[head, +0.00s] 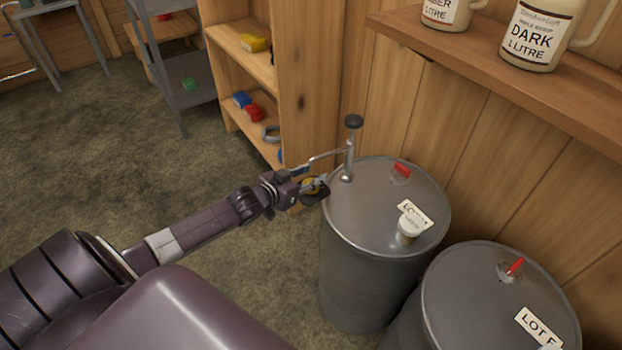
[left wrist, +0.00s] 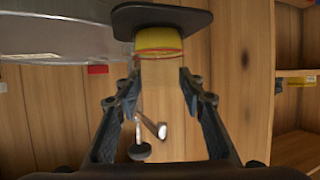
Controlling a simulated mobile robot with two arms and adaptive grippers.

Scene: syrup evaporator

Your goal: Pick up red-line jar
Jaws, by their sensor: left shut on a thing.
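The red-line jar (left wrist: 158,62) is in the left wrist view, clear with a yellow band and a thin red line at one end. A flat dark piece (left wrist: 160,16) is at its yellow end; I cannot tell if it is part of the jar. My left gripper (left wrist: 157,85) is shut on the jar, its fingers on either side. My right gripper is not in view.
The grey drum (head: 365,230) carries a pump (head: 350,150) with a black knob, its spout reaching towards my gripper. Another drum (head: 490,310) stands at lower right. Wooden shelves (head: 290,90) stand just behind my gripper. The floor (head: 110,150) to the left is open.

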